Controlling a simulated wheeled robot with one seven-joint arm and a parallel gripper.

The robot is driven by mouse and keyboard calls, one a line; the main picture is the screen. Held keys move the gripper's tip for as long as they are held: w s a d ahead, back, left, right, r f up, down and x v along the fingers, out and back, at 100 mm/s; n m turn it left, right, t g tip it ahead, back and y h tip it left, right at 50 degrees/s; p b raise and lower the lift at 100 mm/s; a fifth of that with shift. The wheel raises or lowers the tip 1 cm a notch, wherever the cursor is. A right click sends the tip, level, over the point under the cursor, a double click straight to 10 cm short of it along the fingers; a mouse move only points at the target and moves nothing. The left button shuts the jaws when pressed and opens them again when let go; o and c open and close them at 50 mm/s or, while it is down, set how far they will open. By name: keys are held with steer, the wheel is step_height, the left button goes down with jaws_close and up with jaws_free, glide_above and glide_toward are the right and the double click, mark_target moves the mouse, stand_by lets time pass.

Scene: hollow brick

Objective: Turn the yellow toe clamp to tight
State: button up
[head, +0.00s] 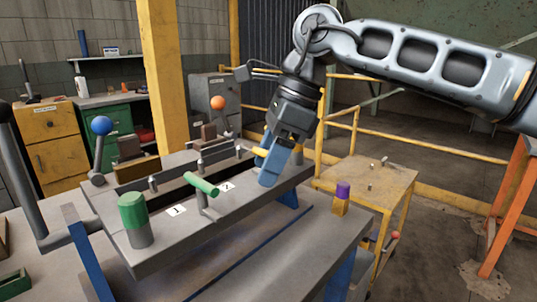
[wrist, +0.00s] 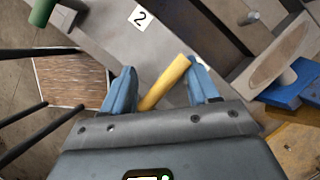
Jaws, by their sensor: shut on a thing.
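The yellow toe clamp (head: 259,151) is at the right part of the grey bench fixture, mostly hidden behind my gripper in the head view. In the wrist view its yellow bar handle (wrist: 165,83) lies slantwise between the two blue fingers. My gripper (head: 269,167) points down at the fixture and is shut on this handle; its fingers also show in the wrist view (wrist: 161,84). The handle's base and what it presses on are hidden.
A green-handled clamp (head: 201,186) stands left of my gripper, between number labels 1 (head: 177,211) and 2 (head: 227,187). A green-topped post (head: 134,215) stands at the near left. Levers with blue (head: 102,125) and orange (head: 218,103) knobs rise behind. A purple-topped block (head: 342,192) sits right.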

steer(key=shift+o, duration=0.6)
steer(key=shift+s+a+r+n, duration=0.15)
steer(key=shift+n, duration=0.55)
steer(key=shift+o, duration=0.2)
steer(key=o, duration=0.9)
steer(key=shift+o, duration=0.2)
steer(key=v, duration=0.7)
steer(key=shift+w+r, duration=0.3)
steer(key=shift+r, duration=0.05)
steer(key=shift+s, duration=0.1)
